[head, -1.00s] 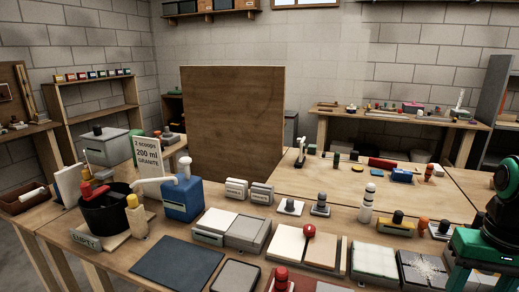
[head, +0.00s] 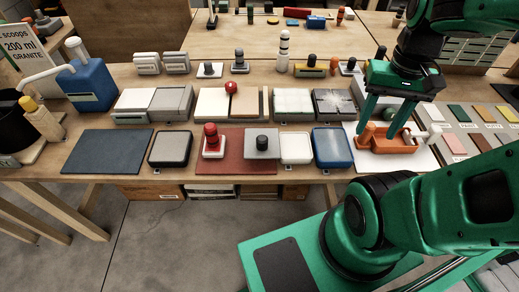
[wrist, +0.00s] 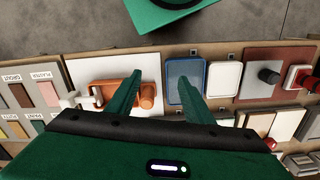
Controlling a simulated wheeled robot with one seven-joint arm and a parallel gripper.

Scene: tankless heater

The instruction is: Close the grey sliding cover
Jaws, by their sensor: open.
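My gripper (head: 376,131) is open over the right part of the bench, with nothing held. Its two green fingers also show in the wrist view (wrist: 160,80), pointing down near an orange tool (head: 390,144) on a white board. A grey plate with a black knob (head: 262,152) lies on a dark red mat, left of my gripper and apart from it. It also shows in the wrist view (wrist: 257,88). A plain grey panel (head: 171,102) lies beside a white panel farther left. I cannot tell which of these is the sliding cover.
A red-knobbed block (head: 212,148) shares the red mat. A white tray (head: 296,148) and a blue-rimmed tray (head: 331,148) lie between the grey plate and my gripper. Bottles and knobbed blocks stand behind. Colour samples (head: 457,113) lie to the right.

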